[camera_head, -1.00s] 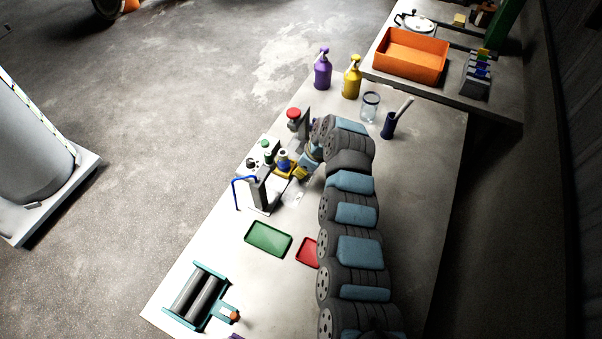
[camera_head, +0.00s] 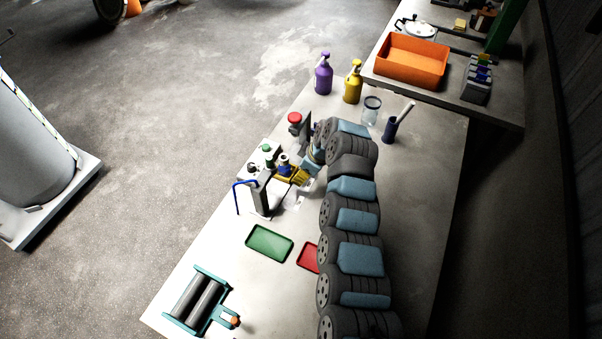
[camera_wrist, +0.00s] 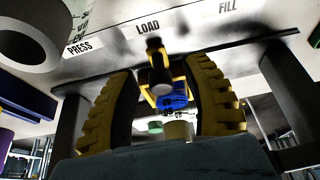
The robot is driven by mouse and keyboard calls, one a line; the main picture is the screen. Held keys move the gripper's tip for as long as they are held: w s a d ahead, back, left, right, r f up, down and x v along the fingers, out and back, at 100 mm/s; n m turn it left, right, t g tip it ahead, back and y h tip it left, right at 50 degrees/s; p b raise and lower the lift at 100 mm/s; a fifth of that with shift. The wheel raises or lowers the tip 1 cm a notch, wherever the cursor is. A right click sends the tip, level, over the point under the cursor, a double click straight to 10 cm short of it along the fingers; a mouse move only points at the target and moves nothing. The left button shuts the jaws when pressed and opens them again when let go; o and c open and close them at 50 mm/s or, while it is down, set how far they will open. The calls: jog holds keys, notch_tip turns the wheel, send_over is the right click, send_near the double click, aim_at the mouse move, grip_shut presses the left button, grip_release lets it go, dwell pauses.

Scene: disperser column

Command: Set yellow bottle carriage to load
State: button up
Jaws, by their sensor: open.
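The disperser (camera_head: 262,188) stands on the near bench, left of my arm. In the wrist view its beam carries the words PRESS, LOAD (camera_wrist: 148,27) and FILL from left to right. The yellow bottle carriage (camera_wrist: 147,95), with a dark round-ended knob (camera_wrist: 157,72), shows between my yellow fingers. The knob appears just below LOAD in the picture; the carriage's exact rail position is unclear. A blue-topped bottle (camera_head: 284,160) is at the carriage and partly visible in the wrist view (camera_wrist: 172,101). My gripper (camera_wrist: 160,72) is open around the knob, with visible gaps at both sides.
A green tray (camera_head: 269,243) and a red tray (camera_head: 307,257) lie in front of the disperser. A red-topped post (camera_head: 295,119) stands behind it. Purple (camera_head: 323,75) and yellow (camera_head: 353,84) spray bottles stand at the back. Dark posts (camera_wrist: 68,125) flank my fingers.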

jog(key=v, duration=1.1)
dwell(0.4)
